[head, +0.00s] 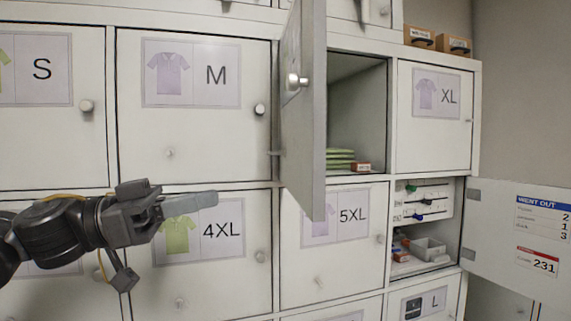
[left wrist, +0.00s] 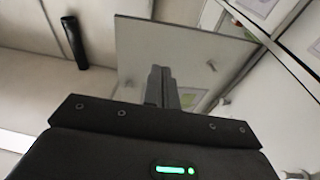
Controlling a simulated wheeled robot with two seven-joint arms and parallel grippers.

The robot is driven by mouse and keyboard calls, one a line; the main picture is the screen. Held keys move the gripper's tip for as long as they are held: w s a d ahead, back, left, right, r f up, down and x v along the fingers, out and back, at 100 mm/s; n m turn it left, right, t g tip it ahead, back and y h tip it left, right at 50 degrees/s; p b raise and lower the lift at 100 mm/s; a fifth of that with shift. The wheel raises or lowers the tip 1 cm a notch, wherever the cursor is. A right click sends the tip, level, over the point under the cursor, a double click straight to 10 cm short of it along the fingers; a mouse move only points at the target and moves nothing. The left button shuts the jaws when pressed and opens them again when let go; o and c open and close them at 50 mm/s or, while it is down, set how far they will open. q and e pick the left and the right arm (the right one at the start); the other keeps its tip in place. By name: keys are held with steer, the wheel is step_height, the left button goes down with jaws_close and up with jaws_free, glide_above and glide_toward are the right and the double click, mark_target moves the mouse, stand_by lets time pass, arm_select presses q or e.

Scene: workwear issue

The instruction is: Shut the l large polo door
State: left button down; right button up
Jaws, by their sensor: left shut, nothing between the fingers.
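The large polo door (head: 305,110) stands open in the head view, swung out toward me from its compartment, with a round knob (head: 297,81) on it. Behind it the compartment (head: 358,110) shows folded green garments (head: 340,157) and a small brown box (head: 361,167). The door's label is not readable from here. My left gripper (head: 212,199) is shut and empty, in front of the 4XL door and left of the open door, apart from it. In the left wrist view the closed fingers (left wrist: 161,88) point toward a grey door panel (left wrist: 185,55). My right gripper is not in view.
Closed doors marked M (head: 195,120), 4XL (head: 205,250), 5XL (head: 335,240) and XL (head: 435,110) surround the opening. An open compartment with a white bin (head: 428,249) is at lower right. Another open door (head: 515,240) with a notice juts out at right.

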arm_select(q)
steer(key=s+a+r+g+y, duration=0.2)
steer(key=s+r, duration=0.3)
steer(key=s, duration=0.2)
steer(key=p, duration=0.6)
glide_toward(311, 171)
steer(key=shift+m, duration=0.3)
steer(key=d, duration=0.3)
steer(key=w+d, duration=0.1)
steer(key=d, duration=0.1)
steer(key=shift+d, duration=0.35)
steer(key=shift+d+f, duration=0.1)
steer(key=shift+d, duration=0.35)
steer(key=shift+w+d, duration=0.1)
